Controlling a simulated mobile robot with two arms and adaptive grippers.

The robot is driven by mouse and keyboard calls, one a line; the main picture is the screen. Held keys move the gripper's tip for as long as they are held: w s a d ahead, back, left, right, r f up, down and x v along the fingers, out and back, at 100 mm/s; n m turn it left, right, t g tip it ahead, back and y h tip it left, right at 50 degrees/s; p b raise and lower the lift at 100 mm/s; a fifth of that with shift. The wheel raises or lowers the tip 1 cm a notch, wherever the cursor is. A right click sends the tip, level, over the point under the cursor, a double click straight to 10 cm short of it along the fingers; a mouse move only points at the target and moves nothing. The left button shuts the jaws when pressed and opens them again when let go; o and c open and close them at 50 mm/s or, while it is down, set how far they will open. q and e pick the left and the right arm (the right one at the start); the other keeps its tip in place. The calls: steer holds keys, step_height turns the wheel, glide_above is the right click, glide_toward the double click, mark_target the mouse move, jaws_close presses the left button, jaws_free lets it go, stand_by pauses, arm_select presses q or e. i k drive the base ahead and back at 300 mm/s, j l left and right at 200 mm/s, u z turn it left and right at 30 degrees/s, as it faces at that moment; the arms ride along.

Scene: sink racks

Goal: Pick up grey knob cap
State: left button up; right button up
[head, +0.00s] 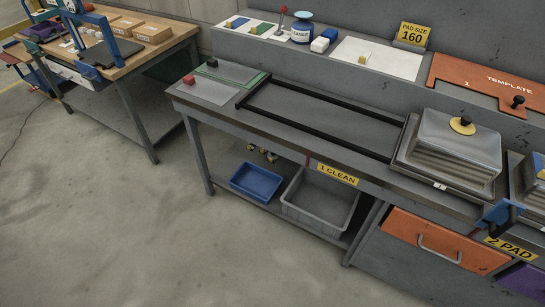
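I cannot single out the grey knob cap for certain at this size. A dark knob (463,121) on a yellow base sits on top of the metal box-like unit at the right of the bench. A black knob (518,101) stands on the orange template board at the far right. A small red block (189,80) and a small dark block (212,62) lie at the bench's left end. Neither of my grippers shows in the head view.
The grey bench (225,112) carries a black rail frame (320,121) with a bare middle. Below are a blue tray (256,181) and a grey bin (320,203). A wooden table (128,22) stands at the upper left. The floor in front is clear.

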mark_target(271, 154)
steer(key=u, duration=0.5)
steer(key=i+j+u, duration=0.2)
steer(key=u, duration=0.2)
steer(key=i+j+u, duration=0.15)
steer(key=u, duration=0.25)
steer(key=i+u, duration=0.4)
steer(key=i, duration=2.3)
steer(key=i+z, duration=0.4)
steer(key=i+j+z, duration=0.25)
steer(key=z, duration=0.15)
steer(key=i+j+z, duration=0.3)
steer(key=z, duration=0.15)
steer(key=i, duration=0.1)
